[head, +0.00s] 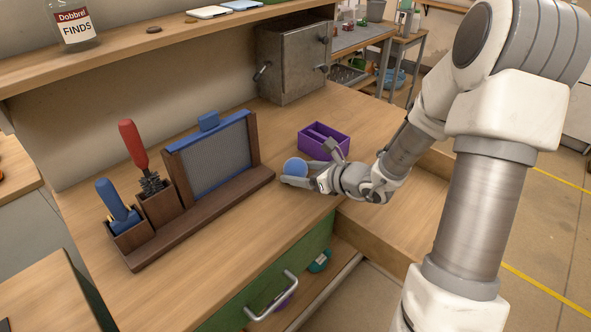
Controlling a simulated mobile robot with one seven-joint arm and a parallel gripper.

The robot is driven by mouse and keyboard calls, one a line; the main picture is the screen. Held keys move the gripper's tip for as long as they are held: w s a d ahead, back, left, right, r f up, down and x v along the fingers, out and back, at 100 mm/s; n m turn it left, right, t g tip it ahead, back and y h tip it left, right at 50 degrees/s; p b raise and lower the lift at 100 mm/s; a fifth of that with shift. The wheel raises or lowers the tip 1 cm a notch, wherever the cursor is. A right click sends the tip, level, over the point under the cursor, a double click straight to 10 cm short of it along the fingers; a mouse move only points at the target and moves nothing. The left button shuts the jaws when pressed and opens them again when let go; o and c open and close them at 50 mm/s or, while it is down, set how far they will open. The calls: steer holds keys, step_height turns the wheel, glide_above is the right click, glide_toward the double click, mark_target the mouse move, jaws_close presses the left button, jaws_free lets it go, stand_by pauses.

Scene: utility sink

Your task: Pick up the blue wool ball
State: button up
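The blue wool ball (295,167) is a small round light-blue ball at the wooden bench top, just right of the mesh-screen rack. My gripper (296,177) reaches in from the right at the ball, one finger along its near lower side. The other finger is hard to make out, and part of the ball's lower edge is hidden by the gripper. I cannot tell whether the fingers press on the ball or whether it rests on the bench.
A purple divided box (324,142) stands just behind my gripper. A wooden rack (203,209) with a mesh screen and two brushes is to the left. A metal box (293,62) stands at the back.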

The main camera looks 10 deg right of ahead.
steer(key=c, duration=0.7)
